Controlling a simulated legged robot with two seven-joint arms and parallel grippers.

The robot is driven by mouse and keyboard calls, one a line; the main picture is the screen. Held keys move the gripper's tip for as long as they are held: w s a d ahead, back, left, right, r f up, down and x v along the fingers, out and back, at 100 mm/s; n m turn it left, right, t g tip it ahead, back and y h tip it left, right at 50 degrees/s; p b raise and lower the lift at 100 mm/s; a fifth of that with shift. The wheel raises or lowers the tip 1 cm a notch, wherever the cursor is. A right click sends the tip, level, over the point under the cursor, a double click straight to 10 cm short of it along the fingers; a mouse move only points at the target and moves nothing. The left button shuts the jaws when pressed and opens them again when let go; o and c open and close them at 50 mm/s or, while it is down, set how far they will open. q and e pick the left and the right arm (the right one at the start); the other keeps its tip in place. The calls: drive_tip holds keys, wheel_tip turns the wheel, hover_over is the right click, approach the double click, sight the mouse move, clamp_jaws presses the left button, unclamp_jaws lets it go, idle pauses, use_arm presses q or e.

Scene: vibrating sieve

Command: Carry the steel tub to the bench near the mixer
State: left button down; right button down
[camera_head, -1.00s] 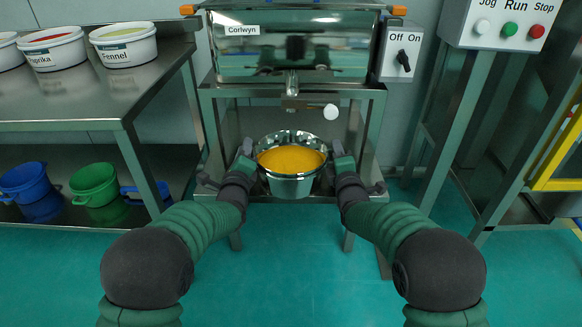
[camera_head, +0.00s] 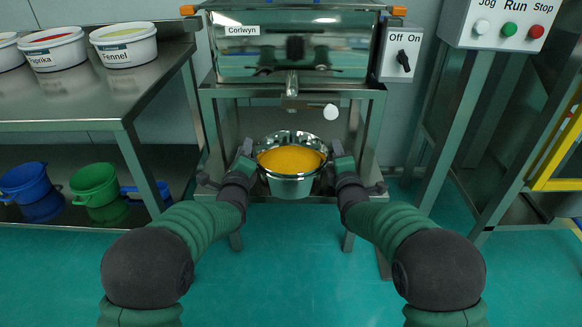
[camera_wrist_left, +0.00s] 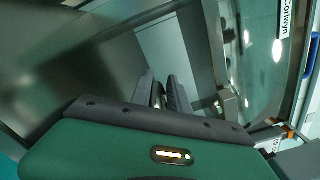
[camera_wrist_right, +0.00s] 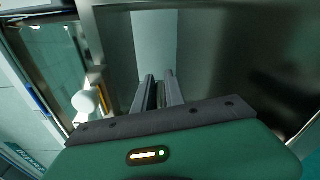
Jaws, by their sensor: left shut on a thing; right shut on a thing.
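The steel tub (camera_head: 290,186) holds orange-yellow powder and sits upright below the spout of the sieve machine marked Corlwyn, at its lower shelf. Whether its base touches the shelf is hard to tell. My left gripper (camera_head: 247,160) is shut on the tub's left side, and my right gripper (camera_head: 336,160) is shut on its right side. In the left wrist view the left fingers (camera_wrist_left: 166,92) are close together; in the right wrist view the right fingers (camera_wrist_right: 158,90) are too. What lies between the fingertips is hard to make out. No mixer is recognisable.
A steel bench (camera_head: 70,100) at left carries white tubs, one marked Fennel (camera_head: 124,46). Blue (camera_head: 27,190) and green (camera_head: 95,185) buckets stand on its lower shelf. An Off/On switch box (camera_head: 402,55) is beside the machine. A Run/Stop panel (camera_head: 500,25) and yellow frame (camera_head: 560,150) are at right. The front floor is clear.

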use_arm(q)
drive_tip(key=shift+a+f, duration=0.2)
drive_tip(key=shift+f, duration=0.05)
use_arm(e)
drive_tip(key=shift+d, duration=0.15)
